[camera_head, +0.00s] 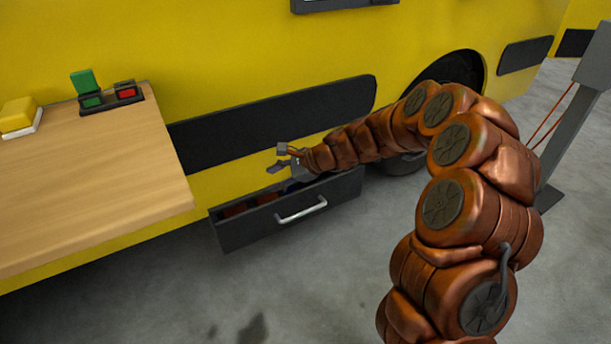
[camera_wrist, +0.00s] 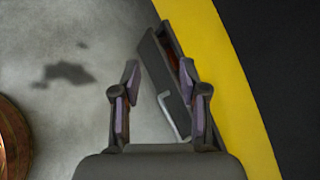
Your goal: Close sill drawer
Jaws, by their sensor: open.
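The sill drawer (camera_head: 250,233) is dark grey with a silver bar handle (camera_head: 301,210). It juts out open from the lower side of the yellow vehicle, and some reddish items show inside. My gripper (camera_head: 279,161) is above the drawer, near the vehicle's side. In the wrist view the drawer (camera_wrist: 160,65) runs slantwise beyond my open fingers (camera_wrist: 160,100), and its handle (camera_wrist: 172,115) shows between them. Nothing is between the fingertips. I cannot tell the exact height of my gripper over the drawer.
A wooden table (camera_head: 90,190) stands at the left, with a yellow block (camera_head: 18,114) and a green and red switch box (camera_head: 112,98) on it. The yellow vehicle (camera_head: 230,50) fills the back. A grey post (camera_head: 575,120) stands at the right. The floor before the drawer is clear.

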